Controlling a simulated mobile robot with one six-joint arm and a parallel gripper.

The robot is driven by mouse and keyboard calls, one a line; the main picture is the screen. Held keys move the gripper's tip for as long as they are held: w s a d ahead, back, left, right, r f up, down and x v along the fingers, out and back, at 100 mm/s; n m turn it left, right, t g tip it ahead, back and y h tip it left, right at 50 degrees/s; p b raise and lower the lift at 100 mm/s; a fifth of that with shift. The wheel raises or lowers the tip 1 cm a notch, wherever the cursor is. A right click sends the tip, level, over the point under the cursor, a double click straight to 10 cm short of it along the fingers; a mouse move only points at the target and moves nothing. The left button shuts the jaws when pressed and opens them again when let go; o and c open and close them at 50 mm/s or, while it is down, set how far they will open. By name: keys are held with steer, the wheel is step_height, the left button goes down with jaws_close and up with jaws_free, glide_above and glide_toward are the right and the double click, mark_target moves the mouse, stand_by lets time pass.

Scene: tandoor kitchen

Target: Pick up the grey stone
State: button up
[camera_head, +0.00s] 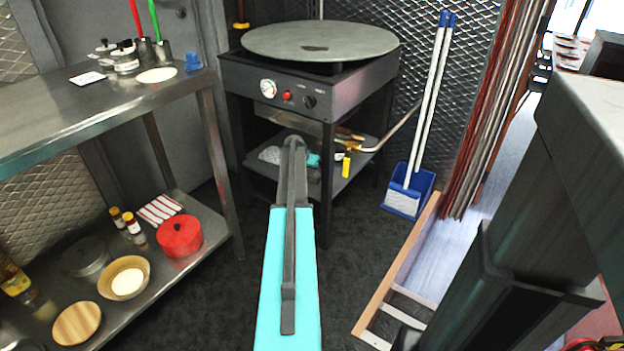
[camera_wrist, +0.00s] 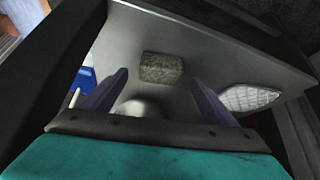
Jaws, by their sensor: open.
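The grey stone (camera_wrist: 161,68), a small rough block, lies on a smooth grey shelf (camera_wrist: 215,55) in the wrist view. My gripper (camera_wrist: 160,78) is open, its two dark fingers spread to the left and right below the stone in the picture. The stone appears beyond the fingertips, and nothing is seen held. In the head view my arm reaches toward the lower shelf (camera_head: 345,190) under the round griddle. I cannot make out the stone there, and the fingers are not clear.
A pale mesh-patterned item (camera_wrist: 248,97) lies right of the stone, and a whitish rounded thing (camera_wrist: 138,107) shows between the fingers. In the head view a yellow bottle (camera_head: 347,167) stands on the shelf. The griddle (camera_head: 320,40) is above; a blue dustpan (camera_head: 408,192) is to the right.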

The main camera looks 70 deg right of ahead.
mark_target(312, 174)
steer(key=shift+b+x, duration=0.45)
steer(key=shift+x, duration=1.45)
steer(key=c, duration=1.2)
steer(key=shift+c, duration=0.3)
steer(key=shift+r, duration=0.1)
steer(key=shift+r, duration=0.4)
step_height(312, 174, up, 3)
steer(key=shift+r+p, duration=0.1)
steer(key=shift+p, duration=0.75)
steer(key=w+a+p, duration=0.1)
steer(key=a+p, duration=0.1)
steer(key=a, duration=1.6)
steer(key=shift+f, duration=0.3)
